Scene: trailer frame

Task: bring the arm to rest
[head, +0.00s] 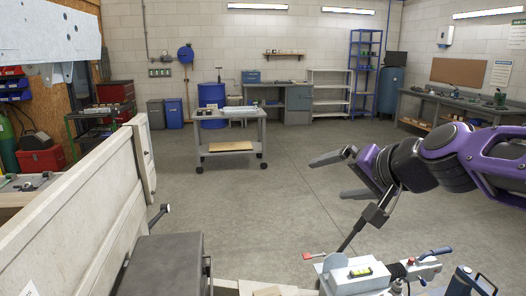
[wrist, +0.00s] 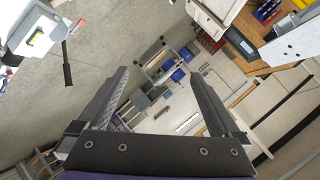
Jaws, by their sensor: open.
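My gripper (head: 335,176) is at the end of my purple and black arm, which reaches in from the right in the head view. Its two dark fingers point left and stand well apart, with nothing between them. In the wrist view the gripper (wrist: 160,104) is also open and empty, and the room shows tilted beyond the fingers. The gripper is in free air, and no finger touches anything that I can see.
A light grey box-like unit (head: 345,278) with a black lever stands below my arm. A pale panelled wall (head: 85,215) runs along the left. A grey cart (head: 232,133) stands farther back. Open concrete floor (head: 270,205) lies between. Workbenches and shelves line the far walls.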

